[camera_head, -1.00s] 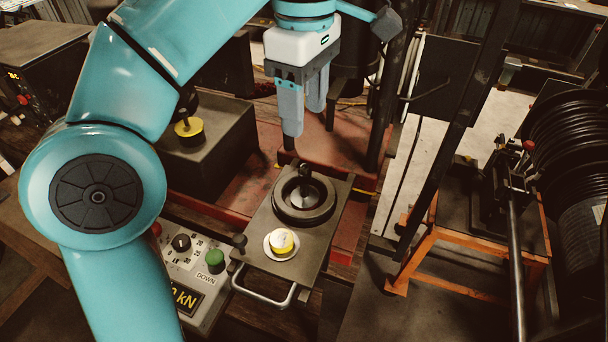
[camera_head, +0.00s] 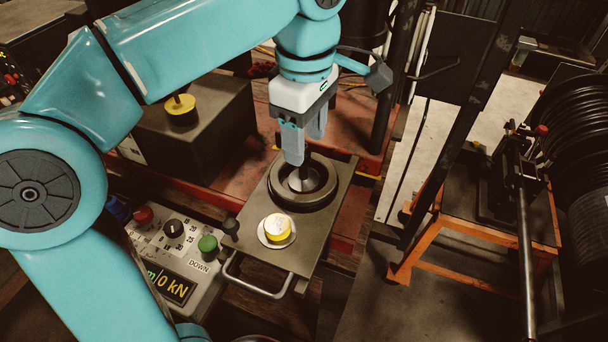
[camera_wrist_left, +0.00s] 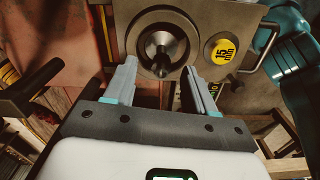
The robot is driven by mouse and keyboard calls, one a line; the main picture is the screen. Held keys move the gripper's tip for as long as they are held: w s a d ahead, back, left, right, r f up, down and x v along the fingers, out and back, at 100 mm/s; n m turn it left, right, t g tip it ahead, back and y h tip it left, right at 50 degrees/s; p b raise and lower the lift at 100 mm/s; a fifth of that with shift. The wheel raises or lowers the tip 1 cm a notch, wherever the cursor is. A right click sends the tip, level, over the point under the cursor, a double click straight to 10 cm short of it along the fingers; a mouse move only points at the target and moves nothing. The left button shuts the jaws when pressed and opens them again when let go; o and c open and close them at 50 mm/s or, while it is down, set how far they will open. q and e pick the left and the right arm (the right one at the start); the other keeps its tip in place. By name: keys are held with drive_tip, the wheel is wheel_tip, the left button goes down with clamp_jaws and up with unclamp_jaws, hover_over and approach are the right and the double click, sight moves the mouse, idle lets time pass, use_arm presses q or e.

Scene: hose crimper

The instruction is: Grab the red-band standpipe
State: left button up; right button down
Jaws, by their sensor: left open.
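My left gripper (camera_head: 306,149) is open and empty, pointing down over a dark ring (camera_head: 330,194) on a grey metal plate. A short grey post (camera_head: 306,178) stands inside the ring, partly hidden by the fingers in the head view. In the left wrist view the post (camera_wrist_left: 160,47) lies just beyond the open fingertips, roughly between them, and neither finger visibly touches it. I see no red band on this post and cannot tell whether it is the standpipe. My right gripper is not in view.
A yellow-topped disc (camera_head: 278,228) sits on the plate (camera_head: 323,236), near its handle. The control box (camera_head: 195,250) with knobs and a kN display is to the left. A dark block (camera_head: 192,137) carries another yellow piece. An orange-framed stand (camera_head: 470,232) is at the right.

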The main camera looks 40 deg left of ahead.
sight(304, 177)
use_arm(q)
wheel_tip(304, 177, down, 5)
drive_tip(key=shift+a+f, duration=0.1)
drive_tip(key=shift+s, duration=0.25)
drive_tip(key=shift+w, duration=0.15)
clamp_jaws()
drive_tip(key=shift+r, duration=0.2)
